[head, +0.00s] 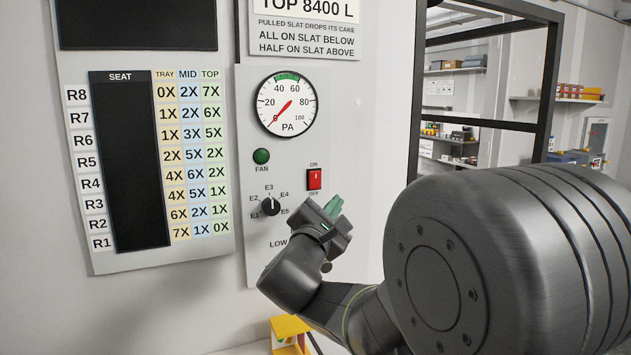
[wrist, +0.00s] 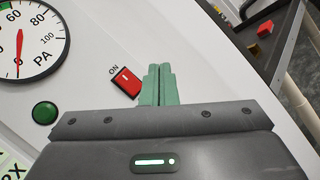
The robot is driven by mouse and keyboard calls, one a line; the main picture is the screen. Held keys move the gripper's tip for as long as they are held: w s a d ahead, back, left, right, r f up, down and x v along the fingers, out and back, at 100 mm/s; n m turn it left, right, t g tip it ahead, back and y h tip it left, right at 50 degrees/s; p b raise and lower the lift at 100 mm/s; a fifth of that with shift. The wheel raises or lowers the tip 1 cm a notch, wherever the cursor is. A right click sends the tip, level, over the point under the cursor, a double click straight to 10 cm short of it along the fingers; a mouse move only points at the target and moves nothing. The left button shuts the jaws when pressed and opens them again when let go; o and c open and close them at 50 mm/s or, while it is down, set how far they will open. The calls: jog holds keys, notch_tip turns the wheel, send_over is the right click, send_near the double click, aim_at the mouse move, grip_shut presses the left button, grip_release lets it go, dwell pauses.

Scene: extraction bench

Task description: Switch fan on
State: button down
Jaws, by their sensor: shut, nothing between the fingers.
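The fan switch is a red rocker (head: 314,179) on the grey panel (head: 350,120), marked ON above and OFF below. It also shows in the wrist view (wrist: 126,81), just left of my fingertips. A dark green FAN lamp (head: 261,156) sits to its left. The PA gauge (head: 286,104) has its red needle pointing down-left, near 0. My gripper (head: 334,206) has green fingers, shut and empty, just below and right of the switch. In the wrist view the fingertips (wrist: 159,68) are beside the switch; I cannot tell whether they touch it.
A black selector knob (head: 271,206) marked E1 to E5 is below the lamp. A board with a table of numbers (head: 190,160) hangs at left. A dark-framed opening (head: 413,100) is to the right. A yellow object (head: 290,327) stands low in front.

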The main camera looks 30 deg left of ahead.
aim_at(316, 187)
jog(key=shift+w+a+r+p, duration=0.25)
jog(key=shift+w+a+p, duration=0.45)
jog(key=shift+w+a, duration=0.35)
jog(key=shift+w+a+r+p, duration=0.2)
jog(key=shift+w+a+p, duration=0.6)
jog(key=shift+a, duration=0.35)
jog(key=shift+w+a+r+p, duration=0.25)
jog(key=shift+w+a+p, duration=0.35)
jog(key=shift+w+a, duration=0.45)
jog(key=shift+a, duration=0.15)
jog(key=shift+w+a+b, duration=0.15)
jog(key=shift+b, duration=0.2)
jog(key=shift+r, duration=0.1)
jog(key=shift+a+r, duration=0.1)
dwell(0.4)
